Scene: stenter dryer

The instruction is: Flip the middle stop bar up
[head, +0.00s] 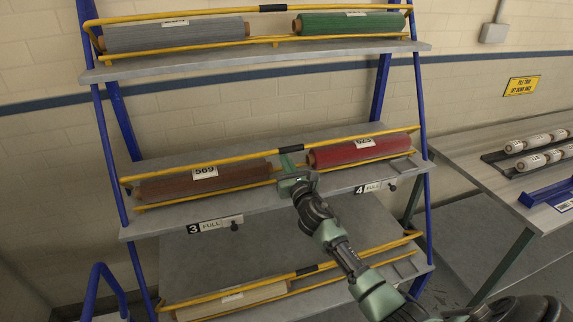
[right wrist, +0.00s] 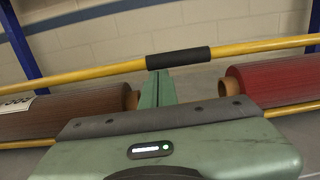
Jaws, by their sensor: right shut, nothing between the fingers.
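The middle stop bar (head: 230,160) is a yellow rail along the middle shelf, running across the upper part of the rolls there. Its black grip sleeve (head: 290,149) sits at mid-length and also shows in the right wrist view (right wrist: 178,58). My right gripper (head: 287,163) is shut and empty, in the gap between the brown and red rolls. Its green fingertips (right wrist: 158,75) appear just below the left part of the sleeve. I cannot tell whether they touch it. My left gripper is not in view.
A brown roll (head: 205,184) and a red roll (head: 360,151) flank the gripper on the middle shelf (head: 255,203). Similar yellow bars cross the upper (head: 225,13) and lower (head: 250,287) shelves. A side table (head: 490,180) with white rolls stands right.

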